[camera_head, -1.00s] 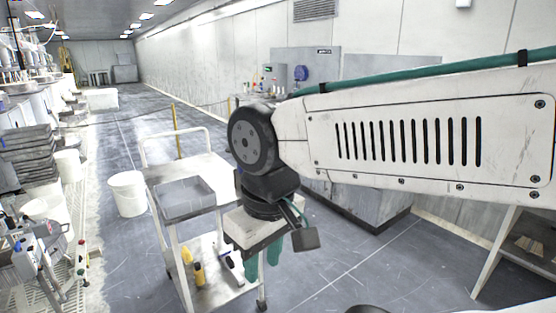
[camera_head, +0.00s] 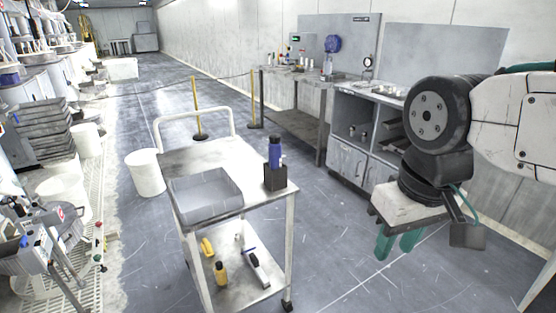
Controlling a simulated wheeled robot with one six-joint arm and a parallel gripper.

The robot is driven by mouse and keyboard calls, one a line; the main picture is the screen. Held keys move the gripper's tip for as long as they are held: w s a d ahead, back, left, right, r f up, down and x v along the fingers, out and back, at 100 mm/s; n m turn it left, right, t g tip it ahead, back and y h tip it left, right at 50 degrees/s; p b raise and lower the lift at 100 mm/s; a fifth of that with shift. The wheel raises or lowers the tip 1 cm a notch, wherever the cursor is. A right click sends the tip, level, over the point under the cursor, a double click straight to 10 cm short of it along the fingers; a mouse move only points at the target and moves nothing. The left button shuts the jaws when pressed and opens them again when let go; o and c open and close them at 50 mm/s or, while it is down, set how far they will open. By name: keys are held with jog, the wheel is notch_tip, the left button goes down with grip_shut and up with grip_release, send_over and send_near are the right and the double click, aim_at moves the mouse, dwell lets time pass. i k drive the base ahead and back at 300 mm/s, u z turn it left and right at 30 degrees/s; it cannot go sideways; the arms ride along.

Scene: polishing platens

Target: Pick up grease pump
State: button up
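I cannot tell for sure which object is the grease pump. A blue bottle-like object (camera_head: 275,152) stands upright in a black block holder (camera_head: 275,178) on the cart's top right corner. On the cart's lower shelf lie a white and dark tool (camera_head: 258,268) and two yellow items, one farther back (camera_head: 207,247) and one nearer (camera_head: 221,272). My gripper (camera_head: 394,248) hangs to the right of the cart, pointing down, apart from everything. Its two green fingers look spread with nothing between them.
The cart (camera_head: 225,217) carries a grey open tray (camera_head: 205,199) on its top left. A white bucket (camera_head: 145,173) stands left of the cart. A workbench and cabinet (camera_head: 350,166) stand behind, near the wall. Floor between cart and my arm is clear.

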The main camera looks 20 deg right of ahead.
aim_at(275, 145)
jog(key=u, duration=3.55)
jog(key=k, duration=1.2)
jog(key=z, duration=1)
jog(key=i, duration=0.6)
jog(key=z, duration=1.1)
jog(key=i, duration=1)
jog(key=z, duration=0.5)
